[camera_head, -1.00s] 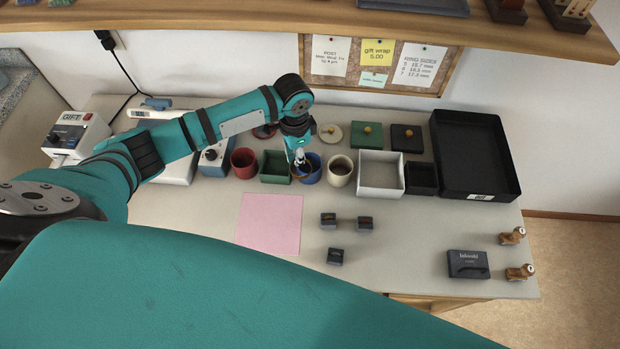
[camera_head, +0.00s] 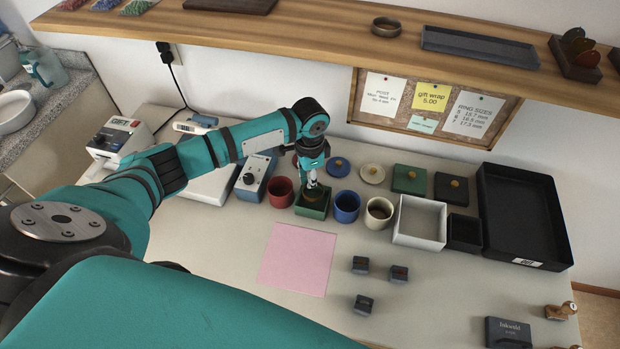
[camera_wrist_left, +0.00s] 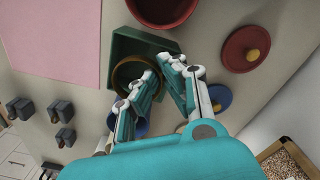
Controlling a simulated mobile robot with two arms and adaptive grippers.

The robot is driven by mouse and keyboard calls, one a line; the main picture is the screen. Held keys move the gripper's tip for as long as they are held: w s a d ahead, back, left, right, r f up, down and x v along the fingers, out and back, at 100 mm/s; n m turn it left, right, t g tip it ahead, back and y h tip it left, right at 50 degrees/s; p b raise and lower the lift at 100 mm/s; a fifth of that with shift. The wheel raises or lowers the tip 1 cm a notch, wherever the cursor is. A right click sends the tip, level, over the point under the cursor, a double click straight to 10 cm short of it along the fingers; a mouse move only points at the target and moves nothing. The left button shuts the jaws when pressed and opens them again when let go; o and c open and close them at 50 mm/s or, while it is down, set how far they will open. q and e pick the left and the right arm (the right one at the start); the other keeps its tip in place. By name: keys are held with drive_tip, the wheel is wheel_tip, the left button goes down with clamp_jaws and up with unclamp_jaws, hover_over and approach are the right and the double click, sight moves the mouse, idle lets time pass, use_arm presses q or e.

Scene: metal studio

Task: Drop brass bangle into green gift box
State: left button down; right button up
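The green gift box (camera_head: 311,213) stands open in the row of containers, between a red cup and a blue cup. My left gripper (camera_head: 312,186) points down over it. The brass bangle (camera_head: 313,194) is at the fingertips, at the box opening. In the left wrist view the bangle (camera_wrist_left: 119,78) is a dark brass ring over the green box (camera_wrist_left: 118,47). One finger of the left gripper (camera_wrist_left: 157,67) reaches inside the ring and the other is outside, with the ring's wall between them. The bangle's exact height over the box floor is unclear. My right gripper is out of view.
A red cup (camera_head: 281,192) is close on the left; a blue cup (camera_head: 346,208) and a cream cup (camera_head: 379,213) are on the right. Round lids and a green lid (camera_head: 410,179) lie behind. A pink sheet (camera_head: 299,260) lies in front. A shelf (camera_head: 330,32) overhangs the back.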

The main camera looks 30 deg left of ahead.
use_arm(q)
drive_tip(key=shift+f+b, duration=0.35)
drive_tip(key=shift+f, duration=0.3)
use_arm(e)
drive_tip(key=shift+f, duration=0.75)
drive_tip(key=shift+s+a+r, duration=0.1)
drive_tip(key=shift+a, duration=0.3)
use_arm(q)
drive_tip(key=shift+r, duration=0.1)
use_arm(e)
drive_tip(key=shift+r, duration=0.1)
use_arm(q)
drive_tip(key=shift+p, duration=0.5)
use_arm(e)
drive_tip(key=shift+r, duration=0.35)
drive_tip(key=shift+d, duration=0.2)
use_arm(q)
drive_tip(key=c, duration=1.4)
unclamp_jaws()
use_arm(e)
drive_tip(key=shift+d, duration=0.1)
